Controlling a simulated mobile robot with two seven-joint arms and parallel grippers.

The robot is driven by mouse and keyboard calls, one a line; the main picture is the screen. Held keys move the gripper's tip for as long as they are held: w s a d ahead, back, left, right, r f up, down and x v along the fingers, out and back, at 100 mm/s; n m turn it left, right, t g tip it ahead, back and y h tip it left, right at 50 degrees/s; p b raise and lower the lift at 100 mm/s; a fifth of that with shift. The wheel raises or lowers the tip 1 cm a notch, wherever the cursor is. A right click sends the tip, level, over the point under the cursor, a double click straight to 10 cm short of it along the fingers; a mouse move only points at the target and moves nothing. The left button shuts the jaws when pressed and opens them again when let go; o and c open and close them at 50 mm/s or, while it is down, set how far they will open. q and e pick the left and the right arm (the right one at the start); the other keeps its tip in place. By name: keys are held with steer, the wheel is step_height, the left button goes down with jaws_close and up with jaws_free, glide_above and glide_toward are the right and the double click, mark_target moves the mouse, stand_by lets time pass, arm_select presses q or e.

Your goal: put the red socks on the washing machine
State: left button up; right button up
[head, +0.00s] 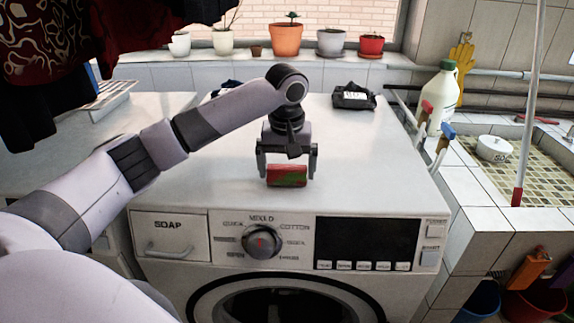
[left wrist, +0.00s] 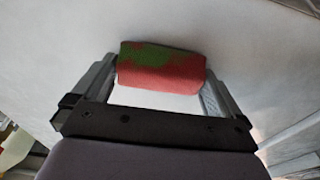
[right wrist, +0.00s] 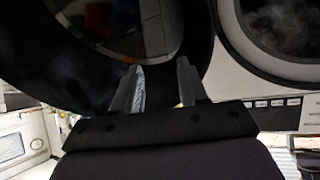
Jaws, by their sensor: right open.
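The red socks (head: 287,176) form a small folded bundle, red with a green patch. They are at the washing machine's white top (head: 360,160), near its front edge above the dial. I cannot tell whether they rest on it or hang just above. My left gripper (head: 288,172) points down with one finger on each side of the socks. In the left wrist view the socks (left wrist: 160,68) fill the space between the fingertips; whether the fingers press on them is unclear. My right gripper (right wrist: 160,85) is open and empty, in front of the dark round door.
A dark box (head: 353,96) lies at the back of the machine top. Potted plants line the sill. Dark clothes (head: 45,70) hang at upper left. The top's right side is clear.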

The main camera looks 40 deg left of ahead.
mark_target(287, 169)
arm_select(q)
steer(key=shift+r, duration=0.15)
step_height(287, 169, up, 12)
steer(key=s, duration=0.1)
steer(key=shift+d, duration=0.4)
steer(key=shift+s, duration=0.1)
stand_by(0.5)
